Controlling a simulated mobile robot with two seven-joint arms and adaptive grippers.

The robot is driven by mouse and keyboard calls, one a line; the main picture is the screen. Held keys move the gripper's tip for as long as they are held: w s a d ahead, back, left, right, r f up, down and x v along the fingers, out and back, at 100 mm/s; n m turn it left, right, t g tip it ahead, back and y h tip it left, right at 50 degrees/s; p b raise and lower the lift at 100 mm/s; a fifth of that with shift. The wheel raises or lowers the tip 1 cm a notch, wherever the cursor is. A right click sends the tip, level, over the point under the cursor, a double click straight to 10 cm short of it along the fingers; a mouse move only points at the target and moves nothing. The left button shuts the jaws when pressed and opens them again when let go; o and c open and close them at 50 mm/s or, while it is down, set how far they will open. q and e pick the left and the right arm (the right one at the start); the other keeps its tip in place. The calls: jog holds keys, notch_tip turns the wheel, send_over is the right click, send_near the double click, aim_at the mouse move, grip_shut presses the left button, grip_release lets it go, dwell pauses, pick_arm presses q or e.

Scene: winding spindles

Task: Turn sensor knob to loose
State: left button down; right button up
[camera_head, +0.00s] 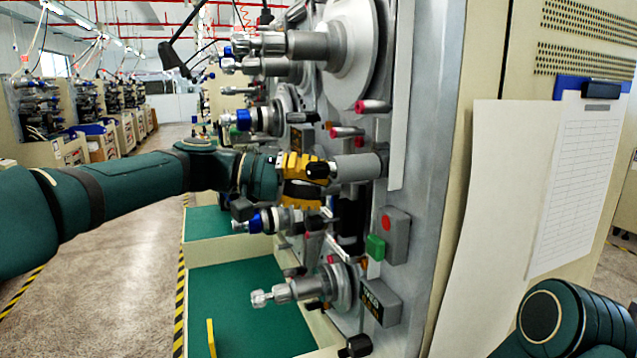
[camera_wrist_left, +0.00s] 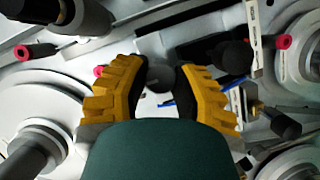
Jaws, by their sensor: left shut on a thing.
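The sensor knob looks like a grey cylinder (camera_head: 358,166) standing out from the machine's metal front panel in the head view. My left gripper (camera_head: 318,170), with yellow fingers and black pads, reaches it from the left and is shut on its end. In the left wrist view the dark grey round knob end (camera_wrist_left: 160,78) lies between the two black pads of the left gripper (camera_wrist_left: 161,72). The pads hide its sides, and no marking for loose or tight is readable. My right gripper is out of view; only part of my right arm shows at the lower right.
Spindles with grey discs (camera_head: 352,45) stand above the gripper, and another spindle (camera_head: 290,292) is below. A red and green button box (camera_head: 395,235) is at the lower right of the knob. Pink-tipped pins (camera_head: 373,106) stick out nearby. A green tray (camera_head: 245,310) lies below.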

pick_arm(q)
jog(key=shift+n, duration=0.3)
jog(key=c, duration=0.7)
grip_release()
jog(key=shift+f, duration=0.1)
